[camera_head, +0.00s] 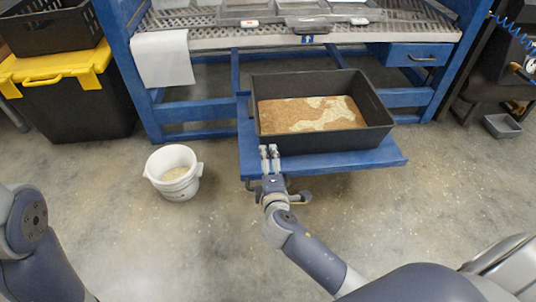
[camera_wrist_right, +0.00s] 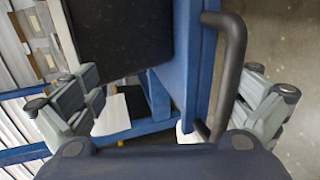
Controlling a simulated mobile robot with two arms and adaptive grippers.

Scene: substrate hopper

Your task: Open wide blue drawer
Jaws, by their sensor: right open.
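The wide blue drawer (camera_head: 330,163) is a flat blue board under the bench, jutting out toward me. A black tub (camera_head: 385,128) with brown and pale substrate stands on it. My right gripper (camera_head: 269,151) is at the drawer's front left edge, with its fingers pointing toward the bench. In the right wrist view, the drawer's black bar handle (camera_wrist_right: 232,75) lies between the spread fingers of the gripper (camera_wrist_right: 172,78), closer to the right finger. The drawer's blue front (camera_wrist_right: 198,75) is beside the handle. Whether a finger touches the handle is unclear. My left gripper is out of view.
A white bucket (camera_head: 173,173) stands on the floor left of the drawer. A smaller blue drawer (camera_head: 417,55) is under the bench at the right. A black and yellow bin (camera_head: 70,105) stands at the left. Floor in front of the drawer is mostly clear.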

